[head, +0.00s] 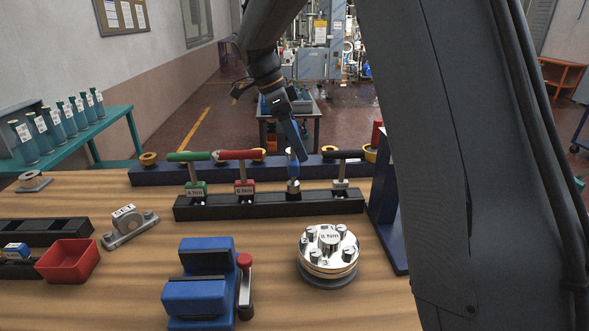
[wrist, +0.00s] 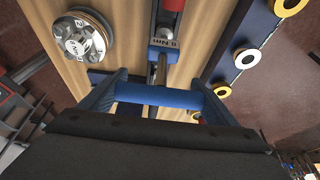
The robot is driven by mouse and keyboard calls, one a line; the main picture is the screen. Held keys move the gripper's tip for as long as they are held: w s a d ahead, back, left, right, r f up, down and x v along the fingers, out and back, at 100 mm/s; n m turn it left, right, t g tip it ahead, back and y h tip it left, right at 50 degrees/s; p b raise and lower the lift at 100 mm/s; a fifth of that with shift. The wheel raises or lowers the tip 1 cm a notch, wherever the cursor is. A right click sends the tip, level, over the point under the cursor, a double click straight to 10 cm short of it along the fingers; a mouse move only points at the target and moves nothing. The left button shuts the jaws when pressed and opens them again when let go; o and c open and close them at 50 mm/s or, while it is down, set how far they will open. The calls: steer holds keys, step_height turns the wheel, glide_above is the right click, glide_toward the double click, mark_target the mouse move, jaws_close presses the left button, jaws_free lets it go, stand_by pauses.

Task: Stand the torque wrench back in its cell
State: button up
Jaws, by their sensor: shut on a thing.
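The torque wrench with the blue handle (wrist: 158,96) lies crosswise between the two fingers of my gripper (wrist: 160,98), which is shut on it. Its shaft runs up the wrist view to a blue collar with a white Nm label (wrist: 162,44). In the head view my gripper (head: 294,154) is above the black rack (head: 268,207), between the red-handled wrench (head: 239,155) and the black-handled wrench (head: 343,154). A green-handled wrench (head: 188,156) stands at the rack's left. The held wrench's lower end is at the rack; I cannot tell whether it is seated.
A blue bar with yellow rings (head: 180,174) lies behind the rack. A blue vise (head: 197,292), a round silver fixture (head: 328,243) and a red bin (head: 68,262) stand in front. A blue upright panel (head: 383,215) is at right. Bare wood lies between them.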

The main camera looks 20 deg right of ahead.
mark_target(296, 159)
steer(key=shift+f+p, duration=0.75)
steer(key=shift+f, duration=2.2)
steer(key=o, duration=1.2)
steer(key=shift+f, duration=0.15)
steer(key=shift+o, duration=0.3)
steer(key=s+b+v, duration=0.1)
steer(key=b+v, duration=0.2)
steer(key=v, duration=0.9)
steer(key=shift+w+b, duration=0.4)
